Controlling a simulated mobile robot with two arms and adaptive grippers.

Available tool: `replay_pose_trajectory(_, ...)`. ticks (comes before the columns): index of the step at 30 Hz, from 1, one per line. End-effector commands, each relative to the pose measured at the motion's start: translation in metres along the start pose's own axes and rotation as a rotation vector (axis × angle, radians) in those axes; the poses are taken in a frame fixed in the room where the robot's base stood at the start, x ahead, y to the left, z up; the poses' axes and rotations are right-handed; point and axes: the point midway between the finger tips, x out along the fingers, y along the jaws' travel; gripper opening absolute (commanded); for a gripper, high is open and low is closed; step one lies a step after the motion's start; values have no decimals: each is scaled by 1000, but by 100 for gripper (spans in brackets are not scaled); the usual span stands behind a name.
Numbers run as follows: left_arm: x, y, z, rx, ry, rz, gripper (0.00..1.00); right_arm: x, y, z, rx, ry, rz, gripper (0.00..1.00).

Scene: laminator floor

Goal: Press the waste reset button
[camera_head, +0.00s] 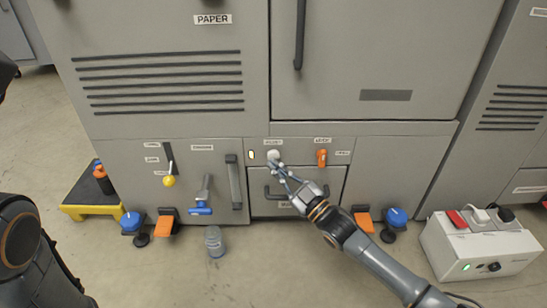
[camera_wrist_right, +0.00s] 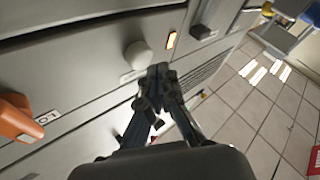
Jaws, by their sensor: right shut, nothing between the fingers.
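A round white button (camera_head: 273,155) sits on the grey lower panel of the machine, under a small label too blurred to read surely. It also shows in the right wrist view (camera_wrist_right: 136,55). My right gripper (camera_head: 281,172) is shut and empty, its fingertips just below the button in the head view. In the right wrist view the closed fingertips (camera_wrist_right: 158,72) are beside the button, with a small gap in the picture. I cannot tell whether they touch the panel. My left gripper is not in view.
A small lit lamp (camera_head: 252,155) is left of the button; an orange latch (camera_head: 321,157) is right of it. A drawer handle (camera_head: 275,192) lies below.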

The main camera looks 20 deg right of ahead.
Motion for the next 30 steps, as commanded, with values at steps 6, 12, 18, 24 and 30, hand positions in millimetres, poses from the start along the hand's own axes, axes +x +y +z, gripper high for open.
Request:
replay_pose_trajectory(6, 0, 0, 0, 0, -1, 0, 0, 0, 0, 0, 0, 0, 0, 0)
replay_pose_trajectory(12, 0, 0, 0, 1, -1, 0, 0, 0, 0, 0, 0, 0, 0, 0)
replay_pose_trajectory(18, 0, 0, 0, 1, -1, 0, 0, 0, 0, 0, 0, 0, 0, 0)
replay_pose_trajectory(24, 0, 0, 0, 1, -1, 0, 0, 3, 2, 2, 0, 1, 0, 0)
replay_pose_trajectory(30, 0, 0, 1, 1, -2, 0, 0, 6, 4, 4, 0, 1, 0, 0)
